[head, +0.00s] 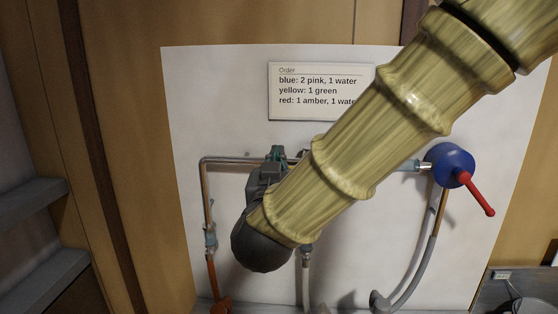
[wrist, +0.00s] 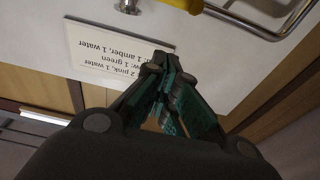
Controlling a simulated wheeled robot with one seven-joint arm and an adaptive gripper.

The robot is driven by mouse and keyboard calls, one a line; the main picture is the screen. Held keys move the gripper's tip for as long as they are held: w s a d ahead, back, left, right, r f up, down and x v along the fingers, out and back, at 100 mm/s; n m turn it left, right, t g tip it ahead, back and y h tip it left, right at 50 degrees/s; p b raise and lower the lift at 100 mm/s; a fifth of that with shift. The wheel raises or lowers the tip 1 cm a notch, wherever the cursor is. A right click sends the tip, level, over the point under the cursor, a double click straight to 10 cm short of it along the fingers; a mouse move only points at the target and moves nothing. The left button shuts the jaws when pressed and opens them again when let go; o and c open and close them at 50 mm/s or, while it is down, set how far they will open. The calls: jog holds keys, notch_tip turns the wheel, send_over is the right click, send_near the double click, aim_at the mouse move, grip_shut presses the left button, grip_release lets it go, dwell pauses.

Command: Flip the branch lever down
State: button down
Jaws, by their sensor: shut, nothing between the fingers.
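A yellow piece (wrist: 192,5), probably the branch lever, is cut by the top edge of the wrist view, beside a metal pipe. How it is set cannot be told. In the head view I cannot see it; my arm and gripper cover the middle of the pipework. My gripper (head: 278,155) is at the upper horizontal pipe (head: 232,160) in the head view, fingers pointing up. In the wrist view my gripper (wrist: 160,66) is shut and empty, its tips below the yellow piece and apart from it in the picture. Contact with the pipe cannot be told.
A white panel (head: 222,105) carries the pipes and an order sign (head: 300,92), also in the wrist view (wrist: 110,60). A blue valve body (head: 449,160) with a red handle (head: 477,195) sits right. Hoses hang below. Grey shelves (head: 35,200) stand left.

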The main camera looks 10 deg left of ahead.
jog(key=w+r+p, duration=0.2)
jog(key=w+p, duration=0.2)
jog(key=w, duration=0.5)
jog(key=shift+s+a+f+p, duration=0.15)
jog(key=shift+f+p, duration=0.3)
jog(key=shift+f, duration=0.75)
jog(key=shift+s+f+p, duration=0.1)
jog(key=shift+f+p, duration=0.35)
jog(key=shift+f, duration=0.7)
jog(key=shift+w+f, duration=0.1)
